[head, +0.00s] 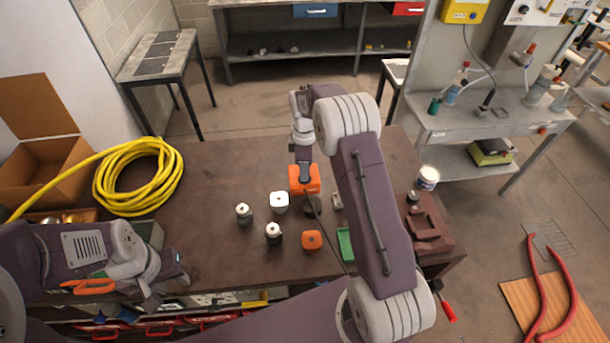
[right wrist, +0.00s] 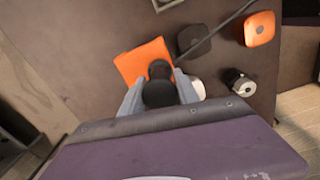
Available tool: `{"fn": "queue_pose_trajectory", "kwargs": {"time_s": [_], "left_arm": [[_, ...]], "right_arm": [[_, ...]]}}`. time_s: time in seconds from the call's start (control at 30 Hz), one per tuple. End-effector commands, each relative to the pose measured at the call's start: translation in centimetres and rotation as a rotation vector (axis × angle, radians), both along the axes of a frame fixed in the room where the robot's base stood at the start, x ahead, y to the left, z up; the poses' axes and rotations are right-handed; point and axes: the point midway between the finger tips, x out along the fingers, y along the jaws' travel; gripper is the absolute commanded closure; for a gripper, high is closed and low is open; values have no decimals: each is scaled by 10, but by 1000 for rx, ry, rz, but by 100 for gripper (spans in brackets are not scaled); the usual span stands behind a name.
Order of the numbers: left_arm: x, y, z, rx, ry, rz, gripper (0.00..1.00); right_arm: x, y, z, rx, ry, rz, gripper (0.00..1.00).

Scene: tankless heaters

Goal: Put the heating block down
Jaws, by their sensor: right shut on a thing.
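The heating block is most likely the orange square block (head: 306,186) under my right gripper (head: 304,164) in the head view. In the right wrist view the orange block (right wrist: 140,62) carries a black round knob (right wrist: 160,72). My right gripper (right wrist: 158,90) has its fingers on both sides of the knob, shut on it. The block is at the table's far middle; whether it touches the table top cannot be told. My left gripper (head: 172,277) is at the table's left front, small and partly hidden, with its jaws unclear.
Close by on the brown table (head: 215,170) stand a white block (head: 279,202), a dark block (head: 313,204), another orange block (head: 312,240) and two small canisters (head: 244,214). A yellow hose coil (head: 140,178) lies left. The table between coil and blocks is clear.

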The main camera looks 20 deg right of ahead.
Motion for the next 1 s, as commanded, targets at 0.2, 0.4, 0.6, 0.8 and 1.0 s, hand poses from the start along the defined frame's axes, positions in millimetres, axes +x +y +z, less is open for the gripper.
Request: {"fn": "queue_pose_trajectory", "kwargs": {"time_s": [0.2,0.4,0.6,0.8,1.0], "left_arm": [[0,0,9,0,0,0,64],[0,0,8,0,0,0,64],[0,0,7,0,0,0,64],[0,0,7,0,0,0,64],[0,0,6,0,0,0,64]], "right_arm": [[-1,0,-30,0,3,0,100],[0,0,-34,0,0,0,100],[-1,0,-36,0,3,0,46],[-1,0,-36,0,3,0,41],[0,0,-30,0,0,0,41]]}}
